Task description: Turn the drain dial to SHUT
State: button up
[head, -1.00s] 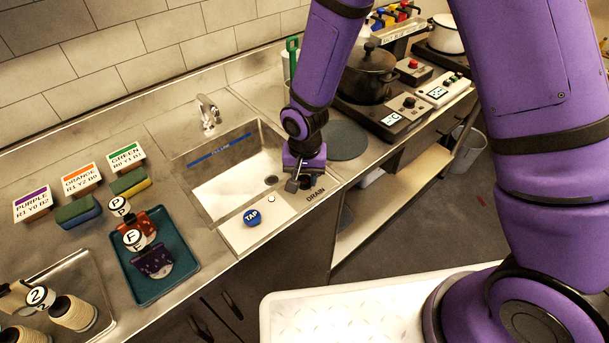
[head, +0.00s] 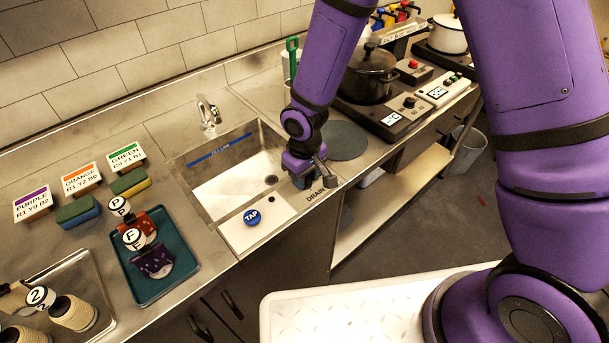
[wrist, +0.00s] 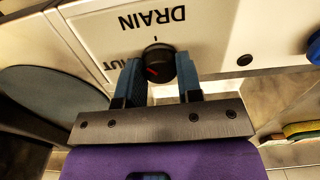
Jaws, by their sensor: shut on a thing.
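The drain dial (wrist: 158,62) is a round black knob with a red mark, on a pale panel in the wrist view. My gripper (wrist: 159,74) has its two blue fingers on either side of the knob, shut on it. The DRAIN label (wrist: 152,19) reads upside down beyond the knob. The end of a SHUT label (wrist: 125,61) shows at the left, partly hidden by a finger. The red mark lies slantwise on the knob face; which label it points at I cannot tell. In the head view my gripper (head: 302,182) is at the sink's right front corner and hides the dial.
A blue TAP knob (head: 252,217) is left of my gripper on the same panel. The sink basin (head: 225,190) lies behind the panel. A dark round mat (head: 345,141) and a black pot (head: 368,80) are to the right. A teal tray (head: 178,283) is at the left.

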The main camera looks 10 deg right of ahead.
jog(key=n, duration=0.4)
jog(key=shift+n, duration=2.2)
jog(key=o, duration=0.9)
jog(key=shift+o, duration=0.2)
jog(key=shift+r, duration=0.1)
notch_tip(320, 180, up, 11)
jog(key=shift+f, duration=0.2)
